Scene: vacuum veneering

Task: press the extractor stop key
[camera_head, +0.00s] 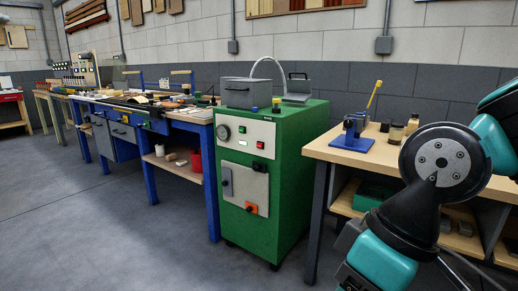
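A green cabinet (312,165) stands in the middle, with a pale control panel (246,135) on its front. The panel carries a round dial (223,132), a small green key (242,129), a small lit display and a red key (260,145). A lower grey plate (246,186) has a dark handle and an orange-red switch (251,208). No label is readable, so I cannot tell which of these, if any, is the extractor stop key. My teal and black arm fills the right side; my gripper is out of view.
A wooden bench (345,153) with a blue clamp device (354,133) and small jars stands right of the cabinet, partly behind my arm. A long blue workbench (206,116) with tools runs left. The grey floor (110,235) in front is clear.

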